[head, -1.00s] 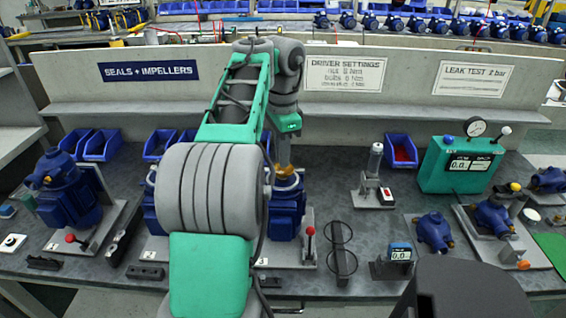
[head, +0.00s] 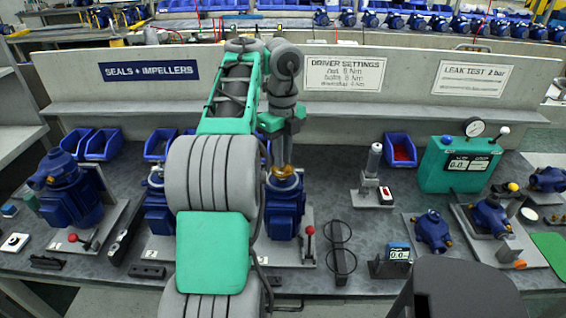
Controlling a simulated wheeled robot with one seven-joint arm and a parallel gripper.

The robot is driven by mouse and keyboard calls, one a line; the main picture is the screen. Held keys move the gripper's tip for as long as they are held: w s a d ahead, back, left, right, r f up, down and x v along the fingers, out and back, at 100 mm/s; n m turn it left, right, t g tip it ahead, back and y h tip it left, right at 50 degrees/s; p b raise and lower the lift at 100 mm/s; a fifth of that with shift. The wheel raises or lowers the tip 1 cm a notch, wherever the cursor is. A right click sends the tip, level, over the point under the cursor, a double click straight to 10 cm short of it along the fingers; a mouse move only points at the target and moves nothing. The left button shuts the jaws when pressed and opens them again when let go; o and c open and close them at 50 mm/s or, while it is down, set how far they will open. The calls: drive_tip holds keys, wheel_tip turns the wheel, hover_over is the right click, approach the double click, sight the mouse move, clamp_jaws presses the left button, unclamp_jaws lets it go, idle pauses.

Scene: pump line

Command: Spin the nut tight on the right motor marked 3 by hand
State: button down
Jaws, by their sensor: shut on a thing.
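The right motor (head: 286,218) is a blue motor standing upright on a grey plate, right of my forearm, which hides part of its left side. A brass-coloured nut (head: 283,173) sits at the top of this motor. My gripper (head: 281,163) points down from above and is shut on the nut. The fingers are small in this view, and their exact grip on the nut is hard to make out. The plate's number mark is partly hidden by my arm.
A red-knobbed lever (head: 310,243) stands just right of the motor. Another blue motor (head: 157,212) is partly hidden left of my arm. A black stand (head: 341,262), a driver (head: 374,165) and a green tester (head: 459,165) stand further right. The back wall rises behind.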

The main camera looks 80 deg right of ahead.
drive_tip(key=m+p, duration=0.1)
drive_tip(key=m, duration=0.3)
drive_tip(key=shift+r, duration=0.1)
drive_tip(key=m, duration=0.2)
drive_tip(key=shift+m, duration=0.4)
drive_tip(key=m, duration=0.7)
